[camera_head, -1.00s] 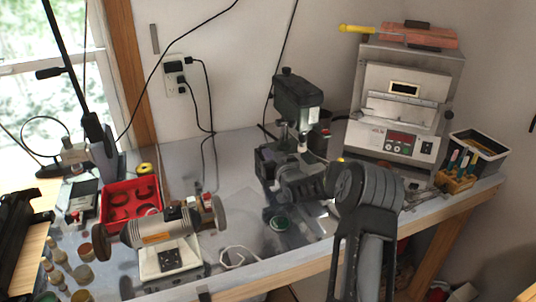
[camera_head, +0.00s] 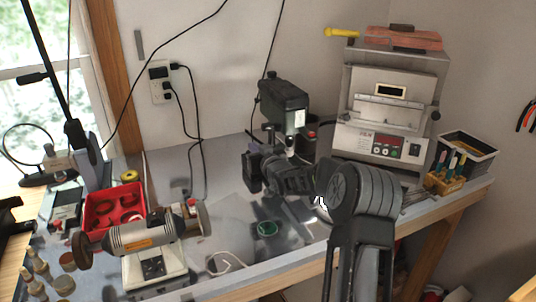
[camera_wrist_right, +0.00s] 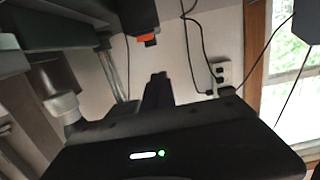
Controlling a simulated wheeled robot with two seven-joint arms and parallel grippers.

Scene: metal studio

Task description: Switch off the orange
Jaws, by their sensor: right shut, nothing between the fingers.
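The drill press (camera_head: 284,98) stands at the back of the bench, its grey-black head above my right gripper (camera_head: 260,140). My right gripper is shut and empty, in front of the lower part of the press and hiding it. In the right wrist view, a small orange part (camera_wrist_right: 149,40) sits at the lower end of a dark body. The closed fingertips (camera_wrist_right: 158,80) are just below it, with a visible gap in the picture. I cannot tell whether the orange part is a switch or which position it is in. My left gripper is not in view.
A bench grinder (camera_head: 150,238) with an orange label stands front left, beside a red tray (camera_head: 100,212). A furnace (camera_head: 385,110) with a red display is at the right, near a dark bin (camera_head: 468,150). Cables hang from the wall outlet (camera_head: 160,82).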

